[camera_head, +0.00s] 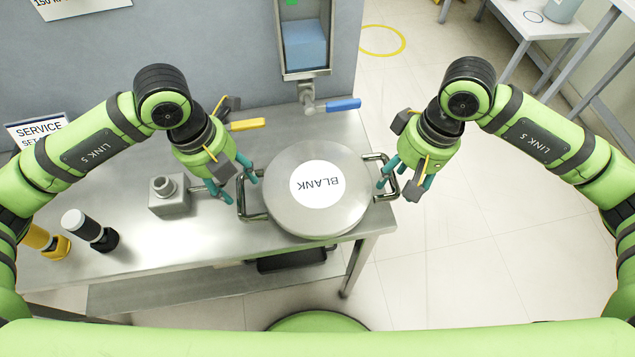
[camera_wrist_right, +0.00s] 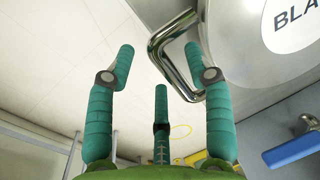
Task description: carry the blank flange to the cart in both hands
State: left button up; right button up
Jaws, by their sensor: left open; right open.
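The blank flange (camera_head: 290,205) is a round steel disc with a white "BLANK" label, lying flat near the right end of a steel bench (camera_head: 345,130). It has a left handle (camera_head: 243,206) and a right handle (camera_head: 385,160). My left gripper (camera_head: 241,188) is open at the left handle; finger contact is unclear. My right gripper (camera_head: 403,183) is open at the right handle. In the right wrist view, this handle (camera_wrist_right: 157,47) shows beyond the spread fingers, partly behind one fingertip. I cannot identify the cart for certain; a white-topped table (camera_head: 530,18) stands at the upper right.
A blue-handled valve (camera_head: 343,105) and a yellow-handled one (camera_head: 247,124) are behind the flange. Floor right of the bench is open, with a yellow ring (camera_head: 403,42).

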pick_arm(q)
jog(key=shift+d+f, duration=0.25)
jog(key=shift+f, duration=0.9)
pick_arm(e)
jog(key=shift+a+f, duration=0.2)
jog(key=shift+f, duration=0.95)
pick_arm(q)
grip_shut()
pick_arm(e)
grip_shut()
pick_arm(q)
jog(key=shift+w+r, duration=0.2)
jog(key=shift+r, duration=0.05)
pick_arm(e)
jog(key=shift+w+r, duration=0.15)
jog(key=shift+r, duration=0.1)
